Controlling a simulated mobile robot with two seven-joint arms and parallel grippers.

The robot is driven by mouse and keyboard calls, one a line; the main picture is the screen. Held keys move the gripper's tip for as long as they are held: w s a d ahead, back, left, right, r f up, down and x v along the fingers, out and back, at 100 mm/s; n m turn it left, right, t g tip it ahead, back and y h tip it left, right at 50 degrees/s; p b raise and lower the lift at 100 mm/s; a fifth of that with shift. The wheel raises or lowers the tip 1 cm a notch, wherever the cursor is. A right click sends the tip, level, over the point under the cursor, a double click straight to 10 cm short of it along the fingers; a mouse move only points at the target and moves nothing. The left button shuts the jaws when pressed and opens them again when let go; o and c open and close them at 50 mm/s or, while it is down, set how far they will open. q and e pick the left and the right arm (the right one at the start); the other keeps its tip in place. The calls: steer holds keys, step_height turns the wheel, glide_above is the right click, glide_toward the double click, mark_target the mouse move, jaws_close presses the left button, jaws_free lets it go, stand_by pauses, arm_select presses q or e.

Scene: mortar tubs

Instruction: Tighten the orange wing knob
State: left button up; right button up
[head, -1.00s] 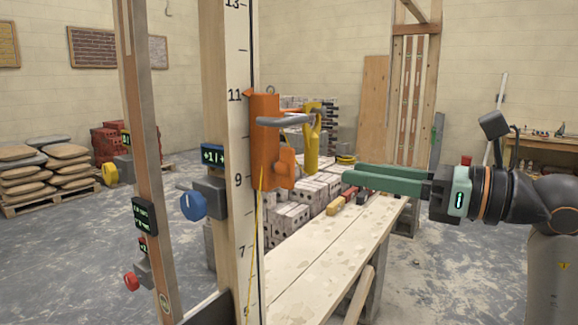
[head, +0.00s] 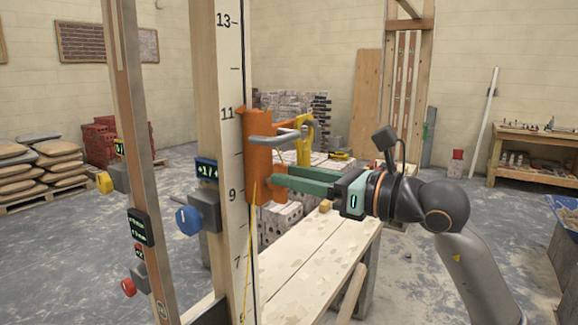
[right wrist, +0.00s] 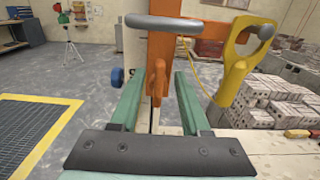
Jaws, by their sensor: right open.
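The orange wing knob (right wrist: 157,80) stands upright between the two green fingers of my right gripper (right wrist: 158,92) in the right wrist view. The fingers are open, with a gap on each side of it. In the head view the fingers of my right gripper (head: 276,184) reach in from the right and hide much of the knob. The knob is on an orange slider block (head: 257,130) on the marked upright post (head: 234,100). A grey bar (head: 272,142) sticks out above the knob. My left gripper is not in view.
A yellow handle (head: 304,145) is close beside the block, with a yellow string (head: 252,225) hanging below. A blue knob (head: 188,219) is on the post's left side. A plank bench (head: 318,258) and stacked bricks (head: 285,215) lie below and behind.

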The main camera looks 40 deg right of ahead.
steer(key=shift+w+a, duration=0.3)
steer(key=shift+w, duration=0.35)
jaws_close()
steer(key=shift+f, duration=0.1)
